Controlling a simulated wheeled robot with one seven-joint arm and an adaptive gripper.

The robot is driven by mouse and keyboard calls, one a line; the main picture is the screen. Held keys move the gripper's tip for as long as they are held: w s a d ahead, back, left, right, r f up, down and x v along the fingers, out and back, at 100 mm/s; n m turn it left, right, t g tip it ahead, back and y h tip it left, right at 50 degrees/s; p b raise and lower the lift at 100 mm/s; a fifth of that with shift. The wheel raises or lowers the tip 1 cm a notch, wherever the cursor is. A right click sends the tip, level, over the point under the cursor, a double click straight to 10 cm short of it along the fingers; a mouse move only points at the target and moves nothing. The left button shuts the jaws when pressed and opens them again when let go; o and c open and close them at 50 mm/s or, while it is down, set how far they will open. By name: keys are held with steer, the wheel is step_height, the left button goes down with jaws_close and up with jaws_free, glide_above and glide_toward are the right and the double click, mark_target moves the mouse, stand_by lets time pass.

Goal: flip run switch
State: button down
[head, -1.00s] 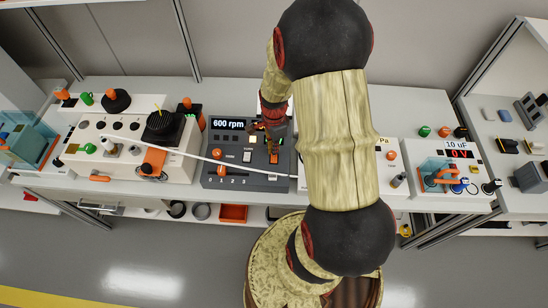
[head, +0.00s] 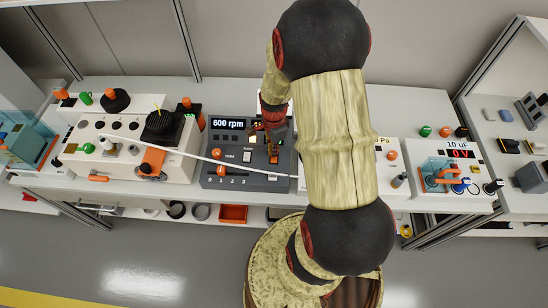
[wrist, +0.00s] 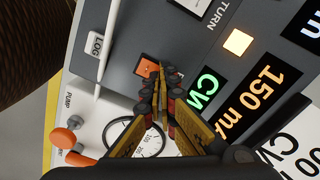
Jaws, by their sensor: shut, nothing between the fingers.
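An orange rocker switch (wrist: 148,67) on the grey control panel (wrist: 130,25) shows in the wrist view, just beyond my fingertips. No label on it is readable, so I cannot confirm it is the run switch. In the head view a small part of the orange switch (head: 273,160) shows below my fingers. My gripper (head: 272,150) is over the right part of the panel. In the wrist view my gripper (wrist: 160,75) has its fingers together and empty, with the tips at the switch's edge. I cannot tell whether they touch it. The tips hide part of the switch.
The panel carries a 600 rpm display (head: 228,124), a LOG button (wrist: 96,44) and a lit square button (wrist: 238,42). A white rod or cable (head: 180,154) crosses the panel front. A pressure gauge (wrist: 135,135) sits beside the panel.

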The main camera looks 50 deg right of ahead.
steer(key=shift+f, duration=0.2)
steer(key=shift+r+p, duration=2.7)
steer(key=shift+r, duration=0.85)
steer(key=shift+s+n, duration=0.1)
steer(key=shift+n, duration=0.5)
steer(key=s+a+n+g, duration=0.1)
steer(key=s+a+n, duration=0.1)
steer(key=s+n, duration=0.15)
step_height(320, 180, up, 14)
steer(key=n+t, duration=0.1)
steer(key=n, duration=0.9)
glide_above(276, 165)
steer(key=s+a, duration=0.2)
steer(key=a, duration=0.6)
steer(key=s+a+r+n+t, duration=0.2)
steer(key=a+r+n+t, duration=0.3)
steer(key=a+r, duration=0.7)
step_height(276, 165, up, 4)
steer(key=shift+s+a+f+n+t+b, duration=0.1)
steer(key=shift+s+a+n+t+b, duration=0.3)
steer(key=shift+n, duration=0.75)
